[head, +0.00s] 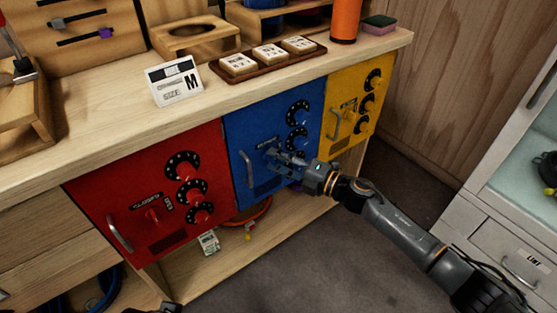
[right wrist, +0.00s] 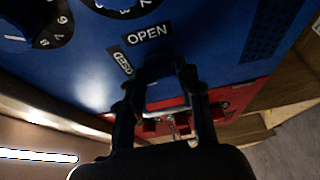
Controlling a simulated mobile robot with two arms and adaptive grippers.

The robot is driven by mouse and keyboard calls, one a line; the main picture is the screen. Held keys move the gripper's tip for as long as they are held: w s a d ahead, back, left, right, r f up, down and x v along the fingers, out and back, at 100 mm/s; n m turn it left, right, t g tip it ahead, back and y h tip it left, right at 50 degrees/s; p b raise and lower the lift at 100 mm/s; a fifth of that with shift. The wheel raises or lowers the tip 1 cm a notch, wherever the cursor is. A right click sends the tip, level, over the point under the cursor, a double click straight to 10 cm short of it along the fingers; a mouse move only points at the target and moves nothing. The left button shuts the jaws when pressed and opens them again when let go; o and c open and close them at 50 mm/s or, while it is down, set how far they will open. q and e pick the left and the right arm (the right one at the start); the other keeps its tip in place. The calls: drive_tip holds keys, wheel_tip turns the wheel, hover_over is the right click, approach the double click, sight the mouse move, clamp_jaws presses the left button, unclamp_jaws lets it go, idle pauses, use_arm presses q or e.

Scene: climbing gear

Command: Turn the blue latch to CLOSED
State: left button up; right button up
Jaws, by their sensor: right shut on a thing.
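The blue door (head: 240,135) is the middle of three coloured doors under the bench and has several black number dials. My right gripper (head: 280,158) is at its front, shut on the blue latch, which the fingers mostly hide. In the right wrist view the two fingers (right wrist: 165,95) stand either side of the latch, below the OPEN label (right wrist: 147,34). A second label, partly covered and reading "OSED" (right wrist: 122,63), is beside it. I cannot tell the latch's exact angle.
A red door (head: 120,195) is on the left and a yellow door (head: 365,80) on the right, each with its own handle and dials. The blue door's handle (head: 247,170) is left of my gripper. A white cabinet (head: 490,220) stands at far right.

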drive_tip(key=shift+f, duration=0.1)
drive_tip(key=o, duration=1.1)
drive_tip(key=shift+o, duration=0.2)
drive_tip(key=v, duration=1.2)
